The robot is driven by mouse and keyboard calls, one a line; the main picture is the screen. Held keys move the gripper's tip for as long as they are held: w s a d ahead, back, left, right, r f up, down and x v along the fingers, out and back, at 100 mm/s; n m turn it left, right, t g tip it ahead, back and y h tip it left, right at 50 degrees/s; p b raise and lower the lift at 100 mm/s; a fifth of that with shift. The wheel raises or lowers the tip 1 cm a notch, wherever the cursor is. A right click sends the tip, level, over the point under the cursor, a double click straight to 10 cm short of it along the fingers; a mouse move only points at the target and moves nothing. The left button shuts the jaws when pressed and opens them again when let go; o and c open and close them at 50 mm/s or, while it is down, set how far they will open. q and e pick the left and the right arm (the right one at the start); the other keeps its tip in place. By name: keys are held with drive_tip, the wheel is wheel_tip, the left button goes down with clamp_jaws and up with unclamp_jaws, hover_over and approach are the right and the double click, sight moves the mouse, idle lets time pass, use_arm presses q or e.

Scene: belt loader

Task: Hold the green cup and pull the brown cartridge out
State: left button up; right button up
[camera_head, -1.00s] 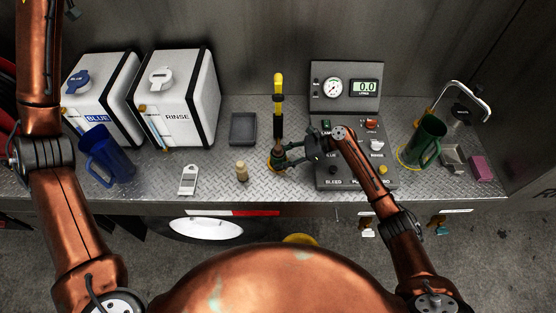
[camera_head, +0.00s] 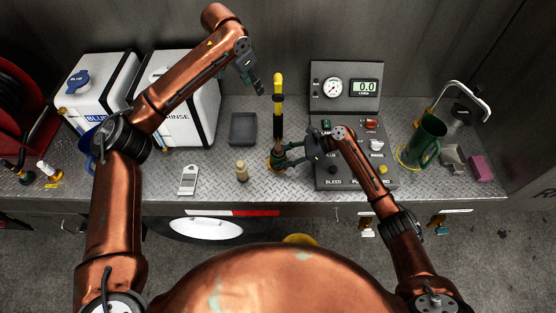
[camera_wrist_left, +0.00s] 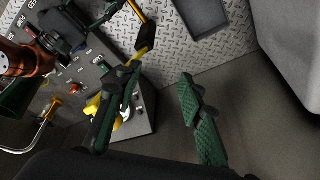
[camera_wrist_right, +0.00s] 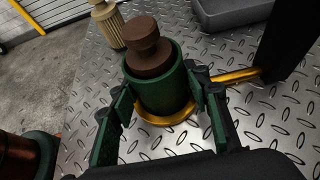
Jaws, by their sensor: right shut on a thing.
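The green cup (camera_wrist_right: 165,92) stands upright on a yellow ring on the tread plate. The brown cartridge (camera_wrist_right: 149,58) sits in it, its knobbed top sticking out above the rim. In the head view the cartridge (camera_head: 278,147) is small, below the yellow-handled lever. My right gripper (camera_head: 288,157) is shut on the green cup, with one finger on each side in the right wrist view. My left gripper (camera_head: 255,82) is raised above the back of the bench, left of the lever. Its fingers are spread and empty in the left wrist view (camera_wrist_left: 155,105).
A pale filter (camera_head: 242,170) stands left of the cup, with an empty grey tray (camera_head: 243,129) behind it. The yellow-handled lever (camera_head: 278,90) rises behind the cup. White tanks stand left.

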sight(278, 147)
use_arm(q)
drive_tip(key=s+d+f+g, duration=0.1)
drive_tip(key=s+d+f, duration=0.1)
drive_tip(key=s+f, duration=0.1)
drive_tip(key=s+d+f+m+g+y, duration=0.1)
drive_tip(key=s+d+f, duration=0.2)
drive_tip(key=f, duration=0.1)
drive_tip(key=s+d+f+m+y, duration=0.1)
drive_tip(key=s+d+f, duration=0.2)
drive_tip(key=s+f, duration=0.1)
drive_tip(key=shift+d+f+g, duration=0.1)
drive_tip(key=shift+f+g, duration=0.1)
drive_tip(key=shift+g, duration=0.2)
drive_tip(key=shift+s+f, duration=0.1)
drive_tip(key=shift+f, duration=4.35)
drive_tip(key=shift+c, duration=0.7)
clamp_jaws()
drive_tip(key=shift+r, duration=0.65)
wheel_tip(278, 147, up, 8)
